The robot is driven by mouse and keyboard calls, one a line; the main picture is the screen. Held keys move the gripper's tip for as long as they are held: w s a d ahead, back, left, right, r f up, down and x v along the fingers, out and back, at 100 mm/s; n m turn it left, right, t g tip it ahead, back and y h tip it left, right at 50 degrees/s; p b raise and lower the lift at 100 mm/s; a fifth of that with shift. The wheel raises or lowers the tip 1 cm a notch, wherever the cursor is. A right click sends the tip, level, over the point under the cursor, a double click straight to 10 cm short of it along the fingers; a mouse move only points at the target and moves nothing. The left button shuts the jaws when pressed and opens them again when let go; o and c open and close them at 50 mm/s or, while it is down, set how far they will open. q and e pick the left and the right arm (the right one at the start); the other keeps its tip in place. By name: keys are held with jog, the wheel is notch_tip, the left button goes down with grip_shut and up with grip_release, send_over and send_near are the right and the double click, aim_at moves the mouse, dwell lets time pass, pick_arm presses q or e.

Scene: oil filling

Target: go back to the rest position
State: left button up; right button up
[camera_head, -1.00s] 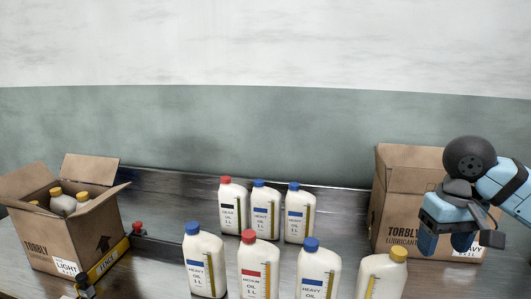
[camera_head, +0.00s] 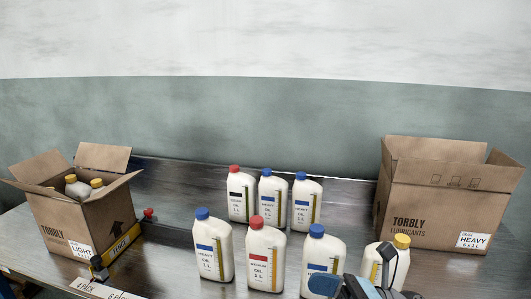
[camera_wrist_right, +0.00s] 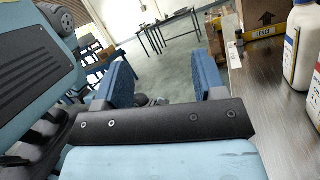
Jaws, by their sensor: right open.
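My right gripper (camera_wrist_right: 165,80) is open in the right wrist view, its two blue finger pads apart with nothing between them. In the head view, part of my right gripper and arm (camera_head: 360,288) shows at the bottom edge, in front of the front row of oil bottles. It partly covers the yellow-capped bottle (camera_head: 372,265) and the lower part of a blue-capped bottle (camera_head: 317,255). My left gripper is not in view.
An open LIGHT carton (camera_head: 62,230) with yellow-capped bottles stands at the left. An open HEAVY carton (camera_head: 420,205) stands at the right. Several bottles stand in two rows between them on the metal table (camera_head: 165,265). In the right wrist view, the floor (camera_wrist_right: 180,50) shows beyond the fingers.

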jog(key=d+f+m+t+h, duration=0.2)
jog(key=f+m+t+h, duration=0.3)
jog(key=m, duration=0.6)
jog(key=w+d+f+m+t+h, duration=0.1)
jog(key=d+f+m+t+h, duration=0.15)
jog(key=f+m+t, duration=0.6)
jog(key=d+f+m+t+h, duration=0.1)
jog(key=m+t+h, duration=0.3)
jog(key=m, duration=0.9)
jog(key=s+d+f+m+g+h, duration=0.2)
jog(key=s+f+m+g+h, duration=0.15)
jog(key=s+f+m, duration=0.4)
jog(key=s+d+f+m+g+h, duration=0.1)
jog(key=s+f+m+g+h, duration=0.3)
jog(key=f+m, duration=0.6)
pick_arm(q)
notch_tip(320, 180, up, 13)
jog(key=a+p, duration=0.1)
jog(key=p, duration=1.4)
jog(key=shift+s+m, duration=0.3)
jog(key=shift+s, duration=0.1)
pick_arm(e)
notch_tip(320, 180, up, 11)
jog(key=s+d+n, duration=0.1)
jog(key=s+n, duration=0.1)
jog(key=shift+s+r+y, duration=0.15)
jog(key=shift+s+y, duration=0.1)
jog(key=shift+y, duration=0.05)
